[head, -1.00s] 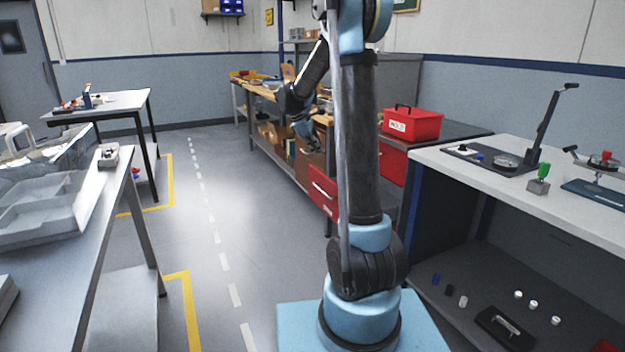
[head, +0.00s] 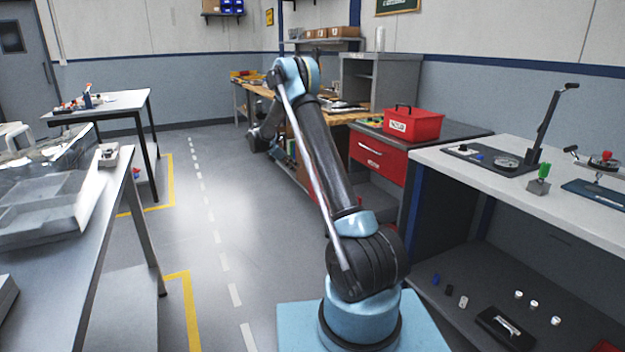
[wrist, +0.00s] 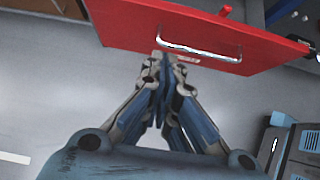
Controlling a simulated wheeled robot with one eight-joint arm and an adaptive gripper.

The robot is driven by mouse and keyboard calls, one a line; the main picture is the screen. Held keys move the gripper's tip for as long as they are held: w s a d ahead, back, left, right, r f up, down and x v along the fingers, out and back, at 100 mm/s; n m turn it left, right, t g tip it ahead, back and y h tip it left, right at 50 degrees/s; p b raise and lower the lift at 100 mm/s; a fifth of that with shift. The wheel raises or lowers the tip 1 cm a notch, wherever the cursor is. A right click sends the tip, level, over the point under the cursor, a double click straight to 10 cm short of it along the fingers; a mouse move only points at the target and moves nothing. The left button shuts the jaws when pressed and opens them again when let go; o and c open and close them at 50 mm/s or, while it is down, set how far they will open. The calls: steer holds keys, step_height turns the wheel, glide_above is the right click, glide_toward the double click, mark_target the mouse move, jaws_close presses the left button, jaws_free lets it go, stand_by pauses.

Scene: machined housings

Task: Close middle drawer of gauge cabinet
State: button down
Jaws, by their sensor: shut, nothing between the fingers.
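The gauge cabinet (head: 455,135) stands right of my arm in the head view, with a closed red upper drawer (head: 378,158). A lower red drawer front (head: 319,198) shows as a sliver behind my arm, standing out from the cabinet. In the wrist view a red drawer front (wrist: 140,25) with a silver bar handle (wrist: 200,50) spans the top. My gripper (wrist: 160,62) is shut and empty, its fingertips close to the lower edge of that front, left of the handle. I cannot tell whether they touch.
A red toolbox (head: 413,124) sits on the cabinet. A white bench (head: 590,210) with gauges stands at right, a grey bench (head: 75,255) at left. A wooden workbench (head: 345,116) stands behind. The aisle floor (head: 200,230) is clear.

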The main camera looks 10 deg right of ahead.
steer(key=d+r+x, duration=0.1)
steer(key=x, duration=1.2)
steer(key=shift+w+d+r, duration=0.3)
steer(key=shift+w+r, duration=0.05)
steer(key=shift+w, duration=0.05)
steer(key=w+d, duration=0.4)
steer(key=d, duration=0.9)
steer(key=w+d, duration=0.4)
steer(key=d, duration=0.9)
steer(key=shift+w, duration=0.15)
steer(key=shift+r, duration=0.1)
steer(key=shift+a, duration=0.1)
